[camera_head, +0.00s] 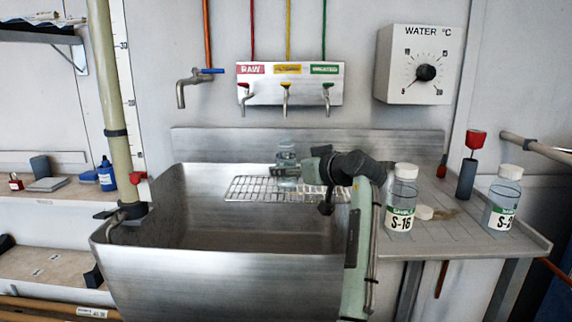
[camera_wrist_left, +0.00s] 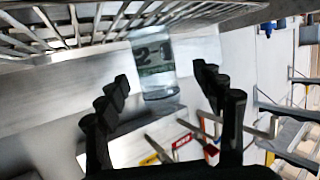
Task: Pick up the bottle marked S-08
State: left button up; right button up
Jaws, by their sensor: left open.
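A clear bottle (camera_head: 286,153) stands at the back of the wire rack over the sink. It also shows, inverted, in the left wrist view (camera_wrist_left: 153,68); its label is only partly visible and I cannot read it in full. My left gripper (camera_head: 288,171) is at the bottle, partly covering its lower part in the head view. In the left wrist view the gripper (camera_wrist_left: 163,80) is open, its fingers apart on either side of the bottle. I cannot tell whether they touch it. My right gripper is not in view.
A red-topped dark tool (camera_head: 468,170) stands behind. The wire rack (camera_head: 250,189) spans the sink (camera_head: 205,262); taps (camera_head: 285,96) hang above.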

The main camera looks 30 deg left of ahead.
pick_arm(q)
jog(key=x, duration=0.4)
jog(key=shift+w+d+f, duration=0.1)
jog(key=shift+w, duration=0.15)
jog(key=c, duration=1.3)
jog(key=shift+c, duration=1.2)
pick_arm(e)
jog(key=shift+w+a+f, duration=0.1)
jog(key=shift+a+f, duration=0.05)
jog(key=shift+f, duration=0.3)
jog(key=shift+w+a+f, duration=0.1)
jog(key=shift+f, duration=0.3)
